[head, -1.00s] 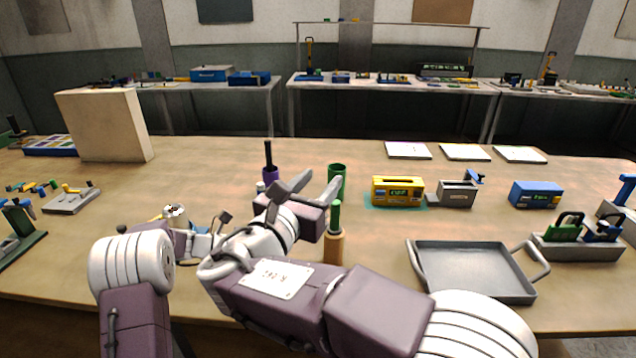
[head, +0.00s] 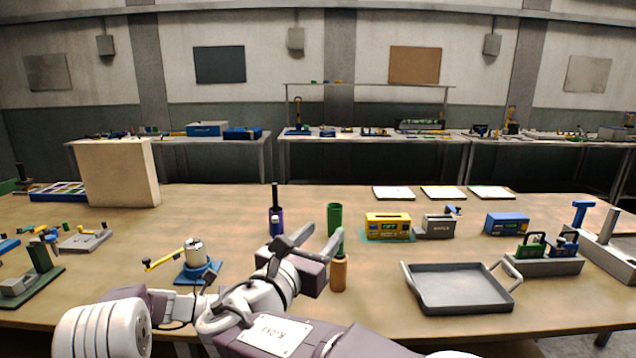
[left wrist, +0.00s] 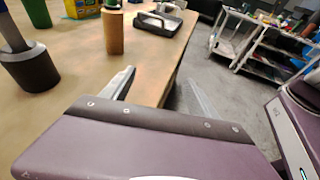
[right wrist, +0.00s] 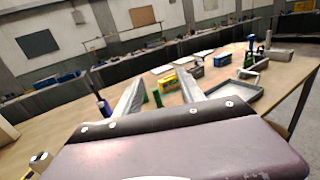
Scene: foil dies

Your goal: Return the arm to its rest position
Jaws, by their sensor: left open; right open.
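My right gripper (head: 312,243) is open and empty in the head view, above the middle of the table. Its two fingers also show spread in the right wrist view (right wrist: 165,92), with nothing between them. It overlaps the wooden-handled green tool (head: 339,270) in the picture; I cannot tell how far apart they are. My left gripper is not clear in the head view, where my left arm shows at the lower left. In the left wrist view my left gripper (left wrist: 158,85) is open and empty near the table's front edge.
A purple bottle-like tool (head: 276,222) and a green cup (head: 334,213) stand behind the right gripper. A grey tray (head: 460,305) lies to the right. A white-topped part on a blue base (head: 197,274) stands to the left. A yellow box (head: 388,227) sits farther back.

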